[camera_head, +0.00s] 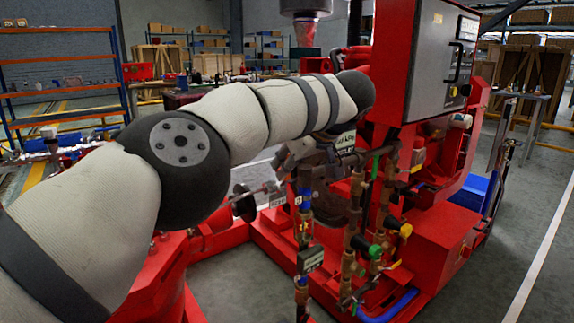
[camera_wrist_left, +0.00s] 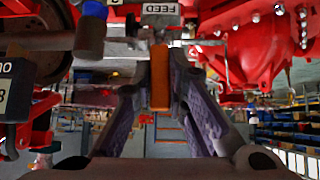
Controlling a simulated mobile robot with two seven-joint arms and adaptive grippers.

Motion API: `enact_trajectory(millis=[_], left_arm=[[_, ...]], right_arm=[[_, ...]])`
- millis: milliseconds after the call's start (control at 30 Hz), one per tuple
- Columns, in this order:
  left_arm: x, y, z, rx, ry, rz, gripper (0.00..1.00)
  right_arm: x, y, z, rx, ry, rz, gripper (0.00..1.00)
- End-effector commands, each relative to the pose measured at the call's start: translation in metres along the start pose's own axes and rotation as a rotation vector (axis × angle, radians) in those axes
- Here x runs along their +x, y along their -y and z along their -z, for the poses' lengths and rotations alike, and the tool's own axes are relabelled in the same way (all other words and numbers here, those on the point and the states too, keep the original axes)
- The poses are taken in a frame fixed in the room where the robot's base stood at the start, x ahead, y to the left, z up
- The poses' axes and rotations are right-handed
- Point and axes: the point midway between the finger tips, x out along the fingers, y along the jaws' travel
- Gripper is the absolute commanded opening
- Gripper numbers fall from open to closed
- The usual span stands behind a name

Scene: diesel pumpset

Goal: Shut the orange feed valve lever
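The orange feed valve lever (camera_wrist_left: 160,78) stands upright in the middle of the left wrist view, just below a white FEED label (camera_wrist_left: 161,8). My left gripper (camera_wrist_left: 161,75) has one finger on each side of the lever, with the fingertips drawn in close against it. In the head view my left arm reaches across from the left, and my left gripper (camera_head: 318,165) is by the pipework below the grey control box. I cannot make out the lever there. My right gripper is in neither view.
The red pumpset frame (camera_head: 440,235) fills the middle and right. Open floor lies at right.

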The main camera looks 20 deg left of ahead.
Motion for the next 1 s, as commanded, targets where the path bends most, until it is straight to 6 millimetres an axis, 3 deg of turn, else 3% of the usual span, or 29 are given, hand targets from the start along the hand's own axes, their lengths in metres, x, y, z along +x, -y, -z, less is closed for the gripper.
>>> enact_trajectory(millis=[33, 100, 433, 800, 1000], left_arm=[[-0.002, -0.001, 0.004, -0.005, -0.007, -0.005, 0.24], [-0.001, 0.0, 0.003, -0.005, -0.006, -0.004, 0.34], [-0.006, 0.0, 0.002, -0.002, -0.002, -0.001, 0.34], [-0.097, 0.0, 0.002, -0.004, -0.004, -0.004, 0.34], [-0.119, 0.0, 0.002, -0.003, -0.003, -0.002, 0.34]], right_arm=[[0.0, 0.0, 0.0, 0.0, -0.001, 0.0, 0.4], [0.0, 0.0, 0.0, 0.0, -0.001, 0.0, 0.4], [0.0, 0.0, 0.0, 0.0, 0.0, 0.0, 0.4], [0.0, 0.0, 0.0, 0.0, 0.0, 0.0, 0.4], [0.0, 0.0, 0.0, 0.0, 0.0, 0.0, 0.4]])
